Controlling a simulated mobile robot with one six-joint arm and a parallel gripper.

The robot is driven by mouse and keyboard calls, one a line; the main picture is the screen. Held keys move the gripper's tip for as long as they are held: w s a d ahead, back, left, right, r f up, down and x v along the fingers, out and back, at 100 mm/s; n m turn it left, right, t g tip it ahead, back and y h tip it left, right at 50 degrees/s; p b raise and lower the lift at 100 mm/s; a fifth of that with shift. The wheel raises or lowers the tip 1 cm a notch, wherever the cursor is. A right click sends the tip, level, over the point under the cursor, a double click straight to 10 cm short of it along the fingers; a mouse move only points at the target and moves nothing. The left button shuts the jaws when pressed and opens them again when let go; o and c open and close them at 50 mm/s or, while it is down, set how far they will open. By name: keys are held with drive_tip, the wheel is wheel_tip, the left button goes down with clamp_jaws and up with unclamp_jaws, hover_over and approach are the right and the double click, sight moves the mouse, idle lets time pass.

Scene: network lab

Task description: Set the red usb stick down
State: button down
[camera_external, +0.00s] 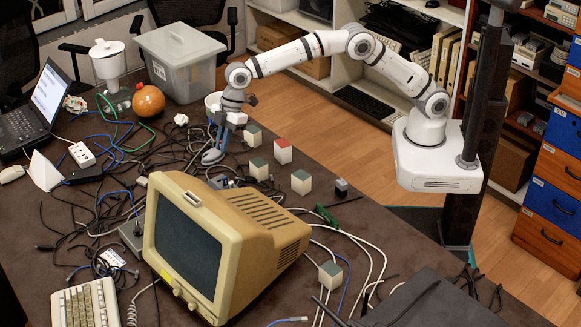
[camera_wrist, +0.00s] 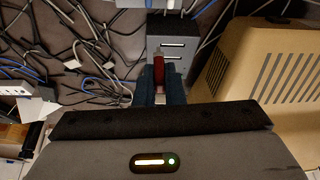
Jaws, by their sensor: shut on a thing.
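The red usb stick (camera_wrist: 158,70) shows in the wrist view, with a pale end pointing toward the camera. My gripper (camera_wrist: 160,92) is shut on it, with a dark blue finger on either side. In the external view my gripper (camera_external: 212,157) points down among the cables near the back middle of the table. The stick is too small or hidden to make out there. Just beyond the stick in the wrist view is a grey box with slots (camera_wrist: 173,46). I cannot tell whether the stick touches it.
A beige monitor (camera_external: 255,225) stands close in front of my gripper and fills the right of the wrist view. Loose cables clutter the table (camera_external: 375,240). An orange round object (camera_external: 148,101) lies behind left.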

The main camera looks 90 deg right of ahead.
drive_tip(key=s+a+n+g+y+b, duration=0.15)
drive_tip(key=s+a+n, duration=0.25)
drive_tip(key=s+a, duration=0.45)
drive_tip(key=s+a+n+g+h, duration=0.15)
drive_tip(key=s+a+n, duration=0.3)
drive_tip(key=s, duration=0.65)
drive_tip(key=s+a+n+g, duration=0.1)
drive_tip(key=s+a+n, duration=0.25)
drive_tip(key=s, duration=0.65)
drive_tip(key=s+a+n+g, duration=0.2)
drive_tip(key=s+n, duration=0.2)
drive_tip(key=s, duration=0.6)
wheel_tip(320, 180, down, 11)
drive_tip(key=shift+f+b, duration=0.1)
drive_tip(key=shift+b, duration=0.3)
drive_tip(key=shift+f, duration=2.2)
drive_tip(key=shift+f, duration=0.15)
drive_tip(key=c, duration=1.5)
unclamp_jaws()
